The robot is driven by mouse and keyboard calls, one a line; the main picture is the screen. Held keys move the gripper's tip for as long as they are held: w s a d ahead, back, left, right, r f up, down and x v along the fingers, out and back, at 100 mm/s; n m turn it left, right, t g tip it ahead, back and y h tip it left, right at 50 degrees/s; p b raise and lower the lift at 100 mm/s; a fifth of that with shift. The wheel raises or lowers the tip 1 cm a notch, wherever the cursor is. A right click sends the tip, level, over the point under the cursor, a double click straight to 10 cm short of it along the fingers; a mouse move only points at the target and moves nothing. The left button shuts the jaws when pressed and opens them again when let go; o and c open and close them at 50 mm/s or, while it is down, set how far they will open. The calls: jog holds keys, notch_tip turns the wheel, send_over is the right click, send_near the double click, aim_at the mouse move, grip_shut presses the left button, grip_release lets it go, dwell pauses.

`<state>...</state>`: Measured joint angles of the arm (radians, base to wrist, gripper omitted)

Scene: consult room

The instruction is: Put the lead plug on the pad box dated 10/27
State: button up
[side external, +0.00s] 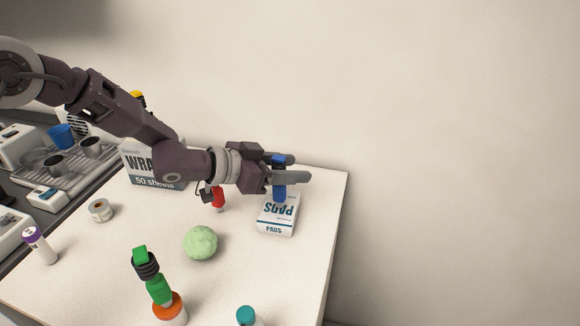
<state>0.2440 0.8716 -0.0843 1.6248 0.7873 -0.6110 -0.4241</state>
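My gripper (290,169) reaches from the left over the table, with its fingers on either side of an upright blue plug (279,190), and looks shut on it. The blue plug's lower end overlaps the far part of the white and blue pad box (275,222) in the side view. I cannot tell whether the plug touches the box top. The box lies flat near the table's right edge, and no date on it is readable. A red plug (217,198) and a green plug (158,288) are also in view. The green one is on an orange-capped bottle (170,311).
A pale green ball (201,242) lies left of the pad box. A wrap box (147,180) stands behind, partly hidden by my arm. A teal-capped bottle (247,316) is at the front. A tape roll (101,210) and purple-capped tube (40,246) are left.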

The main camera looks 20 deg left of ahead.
jog(key=shift+r, duration=0.2)
jog(key=v, duration=1.2)
jog(key=s+a+r+n+t+y, duration=0.1)
jog(key=s+a+r+n+y, duration=0.15)
jog(key=a+r+y, duration=0.35)
jog(key=s+a+r+n+y, duration=0.2)
jog(key=s+a+r, duration=0.15)
jog(key=a, duration=0.55)
jog(key=s+a+n+g, duration=0.1)
jog(key=s+n+g, duration=0.1)
jog(key=s, duration=1.1)
jog(key=s+a+f+n+g+y, duration=0.1)
jog(key=s+a+n+g, duration=0.1)
jog(key=s, duration=1)
jog(key=shift+s+f+g+y, duration=0.3)
jog(key=shift+s+g, duration=0.1)
jog(key=shift+g, duration=0.1)
